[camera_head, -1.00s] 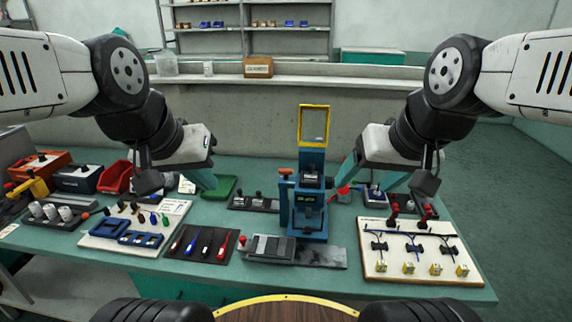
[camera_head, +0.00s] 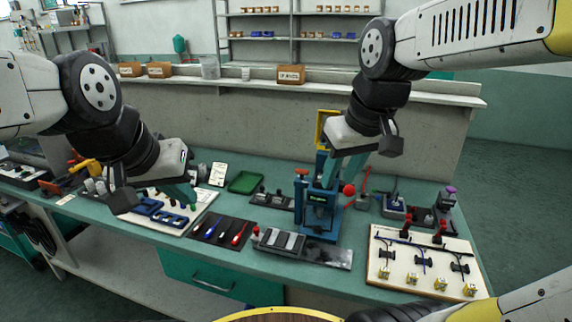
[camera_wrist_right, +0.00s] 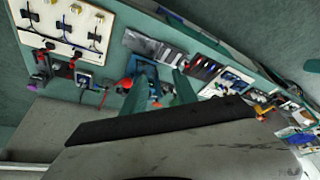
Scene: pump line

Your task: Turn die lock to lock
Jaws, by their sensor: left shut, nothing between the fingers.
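A blue press (camera_head: 320,222) with a small green display stands near the table's front middle; it also shows in the wrist view (camera_wrist_right: 143,72). An orange-red knob (camera_head: 301,172) is at its upper left and a red ball (camera_head: 349,190) at its right. I cannot tell which part is the die lock. My right gripper (camera_head: 346,172) is over the press, with its teal fingers pointing down. In the wrist view the fingers (camera_wrist_right: 158,98) are apart with nothing held between them. My left gripper (camera_head: 190,197) is shut and empty above the white tool board, left of the press.
A grey block fixture (camera_head: 279,241) lies before the press. A dark mat with screwdrivers (camera_head: 206,240) is to its left. A white board (camera_head: 388,279) with cables and yellow parts is to the right. A green tray (camera_head: 244,182) lies behind. A ledge runs along the back.

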